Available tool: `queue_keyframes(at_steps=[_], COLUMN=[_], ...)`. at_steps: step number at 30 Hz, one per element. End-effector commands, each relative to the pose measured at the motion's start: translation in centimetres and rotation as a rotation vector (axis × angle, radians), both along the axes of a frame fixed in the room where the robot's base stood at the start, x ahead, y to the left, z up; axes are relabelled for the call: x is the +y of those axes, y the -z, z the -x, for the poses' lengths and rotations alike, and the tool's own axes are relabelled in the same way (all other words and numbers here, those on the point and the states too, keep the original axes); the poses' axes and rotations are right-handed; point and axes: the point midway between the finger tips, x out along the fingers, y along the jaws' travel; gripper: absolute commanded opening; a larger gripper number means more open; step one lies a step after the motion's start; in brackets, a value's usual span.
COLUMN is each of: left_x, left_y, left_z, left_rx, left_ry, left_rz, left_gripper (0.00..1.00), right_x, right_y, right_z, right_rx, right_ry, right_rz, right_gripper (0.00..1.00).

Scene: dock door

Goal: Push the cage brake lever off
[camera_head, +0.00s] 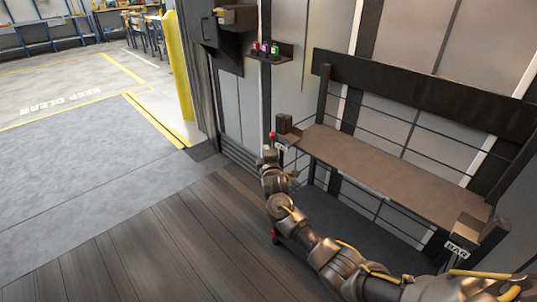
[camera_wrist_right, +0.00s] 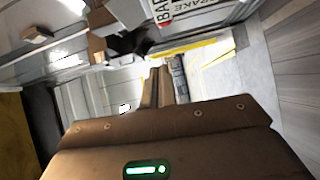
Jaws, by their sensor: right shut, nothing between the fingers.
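The cage (camera_head: 400,165) stands against the wall at the right in the head view, with a brown shelf and dark bars. In the right wrist view the shut fingers (camera_wrist_right: 160,86) point away from the camera. A white label reading BRAKE (camera_wrist_right: 195,12) shows beyond them, with a bit of red by it. My left gripper is not in view.
A wall shelf (camera_head: 270,55) holds small coloured items. A yellow post (camera_head: 178,70) stands by the doorway. The wooden floor (camera_head: 150,240) and the grey plate (camera_head: 75,165) at the left are clear. A BAR label (camera_head: 457,249) marks the cage's right corner.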

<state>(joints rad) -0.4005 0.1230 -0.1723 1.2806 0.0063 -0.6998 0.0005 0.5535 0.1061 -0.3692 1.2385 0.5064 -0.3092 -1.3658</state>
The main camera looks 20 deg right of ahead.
Motion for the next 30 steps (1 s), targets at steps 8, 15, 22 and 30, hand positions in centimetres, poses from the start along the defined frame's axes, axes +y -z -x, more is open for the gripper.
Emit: queue_keyframes(at_steps=[8, 15, 22, 30], left_x=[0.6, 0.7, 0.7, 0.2], left_y=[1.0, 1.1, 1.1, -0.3], left_z=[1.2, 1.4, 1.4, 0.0], left_rx=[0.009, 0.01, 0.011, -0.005], left_ry=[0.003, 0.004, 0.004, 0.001], left_rz=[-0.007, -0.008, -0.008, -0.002], left_gripper=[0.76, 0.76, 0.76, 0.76], right_x=[0.6, 0.7, 0.7, 1.2], right_y=[-0.3, -0.3, -0.3, 2.2], right_z=[3.2, 3.6, 3.6, 5.5], right_rx=[0.0, 0.001, 0.001, 0.054], right_ry=[0.001, 0.002, 0.003, -0.014], right_rz=[-0.001, 0.0, 0.0, -0.098], right_gripper=[0.0, 0.0, 0.0, 0.0])
